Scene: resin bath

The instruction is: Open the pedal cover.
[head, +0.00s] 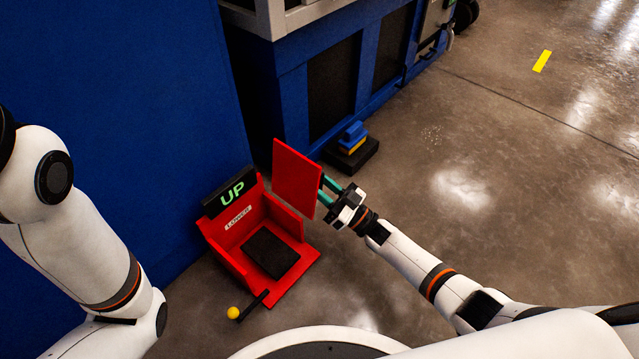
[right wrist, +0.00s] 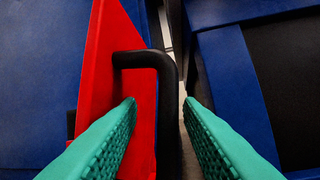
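The red pedal box (head: 222,253) stands on the floor against the blue machine, with a black pedal plate (head: 270,253) visible inside. Its red cover (head: 297,178) stands upright at the box's right side, swung away from the pedal, which is uncovered. The cover also fills the left middle of the right wrist view (right wrist: 97,75). A black handle (right wrist: 168,85) sticks out from the cover. My right gripper (head: 327,190) is beside the cover, its green fingers apart on either side of the handle, with a visible gap. My left gripper is out of view.
A black sign (head: 229,191) above the box reads "UP" in green, over a "LOWER" label. A lever with a yellow knob (head: 233,313) is at the box's front left. Blue and yellow blocks (head: 352,138) lie on a black base behind. The floor to the right is clear.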

